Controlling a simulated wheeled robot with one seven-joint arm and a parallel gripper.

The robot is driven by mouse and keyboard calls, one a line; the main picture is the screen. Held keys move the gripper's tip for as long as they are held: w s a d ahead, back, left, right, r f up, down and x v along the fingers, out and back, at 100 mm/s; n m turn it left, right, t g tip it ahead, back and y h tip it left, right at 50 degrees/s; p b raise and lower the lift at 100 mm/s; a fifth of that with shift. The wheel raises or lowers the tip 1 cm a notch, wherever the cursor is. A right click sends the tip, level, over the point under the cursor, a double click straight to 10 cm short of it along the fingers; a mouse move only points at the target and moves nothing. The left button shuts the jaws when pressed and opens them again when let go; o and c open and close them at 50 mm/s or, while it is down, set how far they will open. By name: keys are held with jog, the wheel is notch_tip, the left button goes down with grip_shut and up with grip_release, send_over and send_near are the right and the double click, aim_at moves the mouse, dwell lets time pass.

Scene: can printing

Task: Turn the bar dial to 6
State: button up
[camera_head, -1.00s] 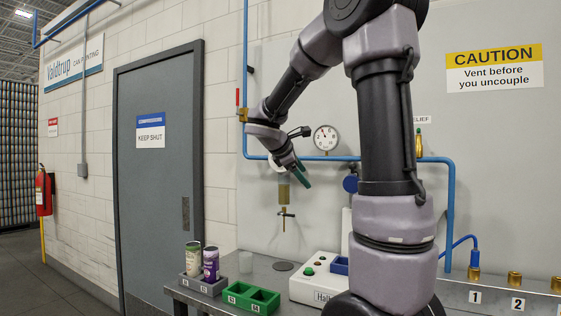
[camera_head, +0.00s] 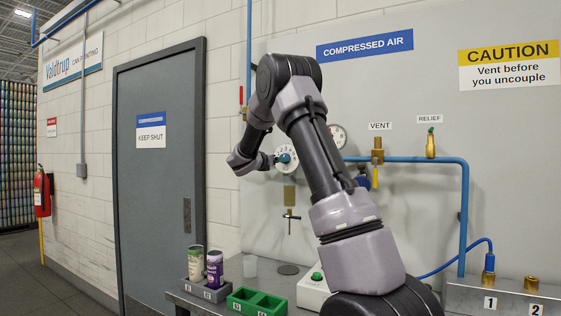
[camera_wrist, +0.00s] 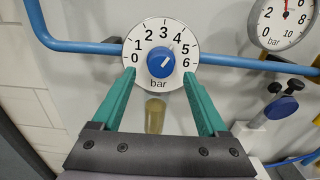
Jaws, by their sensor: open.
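The bar dial (camera_wrist: 147,76) is a round white plate marked 0 to 6 with a blue knob (camera_wrist: 159,63) in its middle. The knob's white mark points to the upper right, between 4 and 5. The dial also shows in the head view (camera_head: 285,149), partly covered by my gripper. My gripper (camera_wrist: 159,73) is open and empty, facing the dial. Its two teal fingers are spread to the left and right of the knob, with the tips over the dial's lower edge in the wrist view. Contact with the knob cannot be seen.
A blue pipe (camera_wrist: 225,61) runs behind the dial. A clear bowl (camera_wrist: 155,115) hangs below the dial. Cans (camera_head: 215,270) and a green tray (camera_head: 241,294) stand on the bench below.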

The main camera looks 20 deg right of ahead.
jog(key=shift+x, duration=1.5)
grip_shut()
jog(key=shift+m, duration=0.4)
jog(key=m, duration=1.1)
